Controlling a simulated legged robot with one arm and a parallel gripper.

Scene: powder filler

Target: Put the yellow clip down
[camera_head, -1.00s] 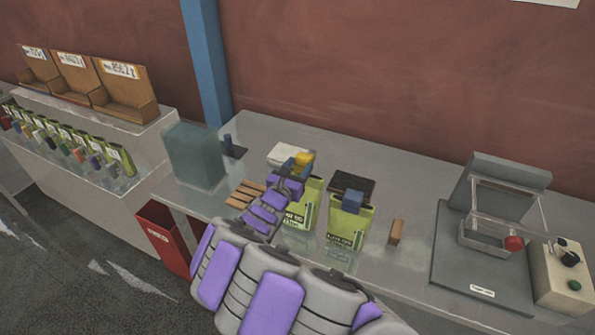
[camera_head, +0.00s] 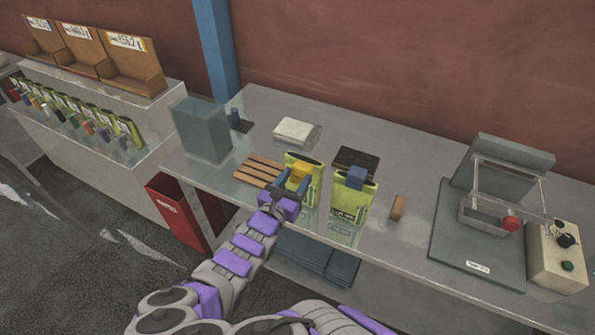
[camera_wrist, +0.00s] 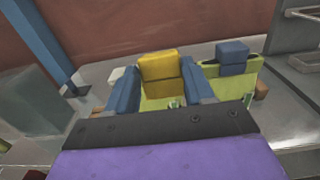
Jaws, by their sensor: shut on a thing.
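The yellow clip (camera_head: 300,170) is between the blue fingers of my gripper (camera_head: 291,182), which is shut on it. In the wrist view the clip (camera_wrist: 161,80) sits between both fingertips (camera_wrist: 160,88). The clip is at the top of the left green pouch (camera_head: 308,190) on the bench; I cannot tell whether it grips the pouch. The pouch is partly hidden by my gripper. A second green pouch (camera_head: 348,203) with a blue clip (camera_head: 356,177) stands to its right.
Wooden slats (camera_head: 257,171) lie left of the pouches, and a white block (camera_head: 296,132) lies behind. A dark pad (camera_head: 357,158) and a small wooden block (camera_head: 398,207) are near the right pouch. A sealing machine (camera_head: 485,235) stands right. A red bin (camera_head: 178,212) is below left.

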